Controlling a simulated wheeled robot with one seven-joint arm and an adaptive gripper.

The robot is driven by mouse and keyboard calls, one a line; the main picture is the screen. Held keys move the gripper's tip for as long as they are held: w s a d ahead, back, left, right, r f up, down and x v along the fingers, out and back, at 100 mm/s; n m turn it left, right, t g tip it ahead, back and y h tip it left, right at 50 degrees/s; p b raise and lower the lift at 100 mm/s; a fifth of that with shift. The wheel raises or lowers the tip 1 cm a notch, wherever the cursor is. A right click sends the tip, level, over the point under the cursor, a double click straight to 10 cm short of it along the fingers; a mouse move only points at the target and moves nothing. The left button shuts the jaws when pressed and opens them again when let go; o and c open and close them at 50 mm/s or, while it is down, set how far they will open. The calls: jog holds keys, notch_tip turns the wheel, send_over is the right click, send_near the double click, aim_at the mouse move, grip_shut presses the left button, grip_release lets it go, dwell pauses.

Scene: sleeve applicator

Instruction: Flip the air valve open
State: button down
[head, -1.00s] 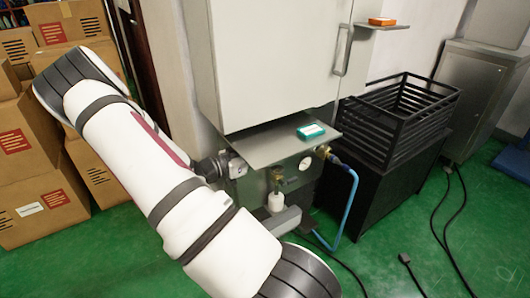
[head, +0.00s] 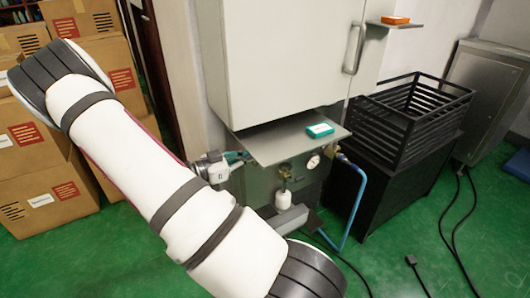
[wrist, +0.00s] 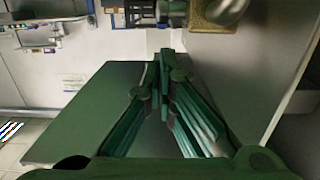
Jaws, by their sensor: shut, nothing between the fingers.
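The brass air valve fitting (head: 338,156) is small in the head view, under the shelf at the cabinet's lower right, with a blue hose running from it. Its handle position is too small to tell. My gripper (head: 241,157) is at the shelf's left edge, left of and apart from the fitting. In the wrist view my gripper (wrist: 163,58) has its green fingers closed together at the tips, with nothing held. A brass-coloured block (wrist: 212,15) with a rounded silver part shows at the top of the wrist view; I cannot tell whether it is the valve.
The metal shelf (head: 278,148) juts out beneath the white cabinet (head: 280,60), with a teal box (head: 320,130) on it. A pressure gauge (head: 313,161) and a white-bowled filter (head: 284,200) sit below. A black crate (head: 412,115) stands at the right; cables lie on the floor.

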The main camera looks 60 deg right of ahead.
jog(key=shift+v, duration=1.95)
